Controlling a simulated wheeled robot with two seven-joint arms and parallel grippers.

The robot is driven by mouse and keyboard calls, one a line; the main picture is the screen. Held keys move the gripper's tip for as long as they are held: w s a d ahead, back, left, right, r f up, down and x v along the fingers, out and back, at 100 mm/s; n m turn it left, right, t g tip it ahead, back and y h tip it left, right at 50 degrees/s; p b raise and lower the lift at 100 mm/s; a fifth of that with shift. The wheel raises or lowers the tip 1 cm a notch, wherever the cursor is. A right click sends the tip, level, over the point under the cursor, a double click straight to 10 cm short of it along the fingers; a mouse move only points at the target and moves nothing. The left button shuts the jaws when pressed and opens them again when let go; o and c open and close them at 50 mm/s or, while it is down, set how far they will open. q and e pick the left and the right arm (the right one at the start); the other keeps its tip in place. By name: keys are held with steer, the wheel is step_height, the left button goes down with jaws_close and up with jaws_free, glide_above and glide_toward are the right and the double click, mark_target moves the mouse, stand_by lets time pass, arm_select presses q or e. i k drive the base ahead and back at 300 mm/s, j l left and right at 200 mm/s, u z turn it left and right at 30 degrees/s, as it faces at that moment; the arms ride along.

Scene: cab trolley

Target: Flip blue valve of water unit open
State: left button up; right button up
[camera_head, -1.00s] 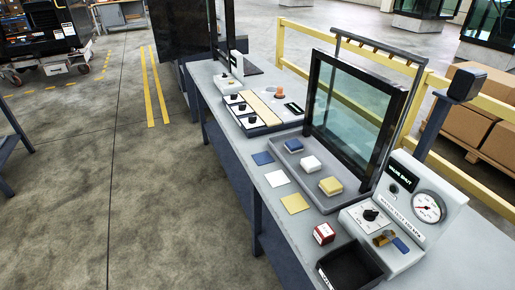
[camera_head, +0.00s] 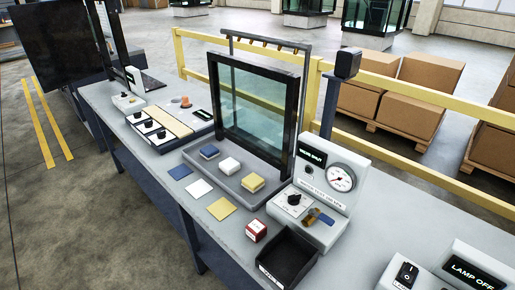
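The water unit (camera_head: 325,180) is a white box on the grey bench, right of centre, with a round gauge (camera_head: 341,178) and a dark display that appears to read "VALVE SHUT". On its lower front panel are a black knob (camera_head: 294,199) and a brass valve with a blue handle (camera_head: 326,220). The blue handle points to the lower right in the picture. Neither of my grippers shows in the head view, so nothing of mine is seen near the valve.
A black open bin (camera_head: 289,257) and a red-and-white box (camera_head: 257,230) stand in front of the unit. A glass panel in a black frame (camera_head: 255,105) rises behind left. A lamp unit (camera_head: 470,270) sits at lower right. Bare bench (camera_head: 385,225) lies between the units.

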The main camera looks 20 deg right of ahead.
mark_target(323, 217)
steer(key=l+z, duration=0.1)
steer(key=z, duration=0.7)
steer(key=i+l+z, duration=0.1)
steer(key=z, duration=0.3)
steer(key=k, duration=0.5)
